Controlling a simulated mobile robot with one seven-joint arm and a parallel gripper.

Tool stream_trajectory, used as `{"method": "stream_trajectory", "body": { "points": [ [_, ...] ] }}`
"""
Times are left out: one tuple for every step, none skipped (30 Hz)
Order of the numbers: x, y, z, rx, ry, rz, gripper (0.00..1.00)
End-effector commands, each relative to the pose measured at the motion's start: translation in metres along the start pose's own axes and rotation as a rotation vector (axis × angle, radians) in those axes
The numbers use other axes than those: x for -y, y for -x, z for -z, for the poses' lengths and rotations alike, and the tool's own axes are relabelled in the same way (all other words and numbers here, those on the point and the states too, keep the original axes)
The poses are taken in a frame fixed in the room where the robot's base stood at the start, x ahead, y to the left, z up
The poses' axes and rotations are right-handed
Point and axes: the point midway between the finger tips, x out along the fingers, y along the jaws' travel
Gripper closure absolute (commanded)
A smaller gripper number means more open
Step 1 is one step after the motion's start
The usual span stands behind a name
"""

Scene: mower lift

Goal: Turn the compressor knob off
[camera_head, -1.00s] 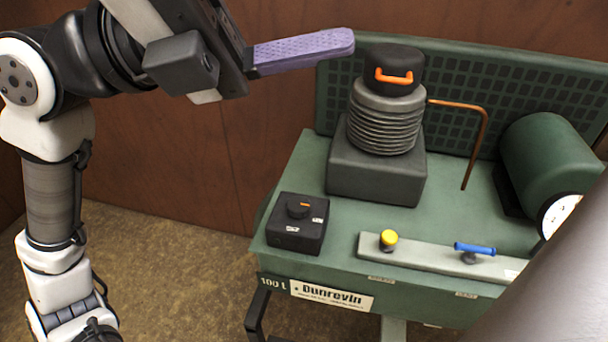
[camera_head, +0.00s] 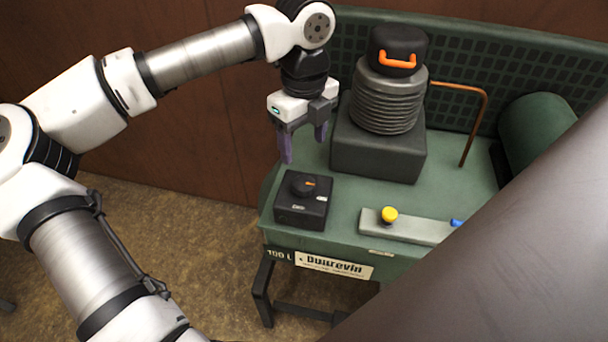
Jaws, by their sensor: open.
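The compressor (camera_head: 346,208) is a green machine with a "Dunrevin" label on its front. At its front left corner sits a small black switch box (camera_head: 302,212). On top of the box is a round black knob (camera_head: 304,186) with an orange mark that points to the right in the picture. My gripper (camera_head: 303,150) is open and empty, with its purple fingers pointing down. It hangs above and behind the knob and looks apart from it. Nothing hides the knob.
A ribbed grey cylinder (camera_head: 388,104) with a black cap and orange handle stands just right of my gripper. A grey bar with a yellow knob (camera_head: 389,214) lies at the front right. A brown wall stands behind.

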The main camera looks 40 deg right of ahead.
Motion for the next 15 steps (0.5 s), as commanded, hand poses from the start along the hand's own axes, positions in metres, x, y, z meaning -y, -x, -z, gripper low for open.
{"method": "stream_trajectory", "body": {
  "points": [
    [0.0,-0.009,0.0,-0.004,-0.001,-0.002,0.35],
    [-0.001,-0.016,0.001,-0.006,-0.003,-0.002,0.35],
    [0.0,-0.025,0.001,-0.006,-0.003,-0.001,0.35],
    [0.0,-0.031,0.001,-0.007,-0.002,0.0,0.35],
    [0.0,-0.038,0.001,-0.006,-0.002,0.0,0.35],
    [0.0,-0.046,0.001,-0.006,-0.003,-0.001,0.35],
    [0.0,-0.052,0.002,-0.007,-0.003,0.0,0.35],
    [0.0,-0.059,0.001,-0.006,-0.003,0.001,0.35],
    [0.0,-0.066,0.001,-0.007,-0.003,0.001,0.35],
    [0.0,-0.071,0.001,-0.005,-0.003,0.0,0.35],
    [0.0,-0.077,0.002,-0.006,-0.004,0.0,0.35],
    [0.0,-0.083,0.001,-0.005,-0.004,0.002,0.35],
    [0.0,-0.087,0.001,-0.006,-0.003,0.002,0.35],
    [0.0,-0.09,0.001,-0.005,-0.003,0.002,0.35],
    [0.001,-0.095,0.001,-0.005,-0.003,0.002,0.35]
  ]
}}
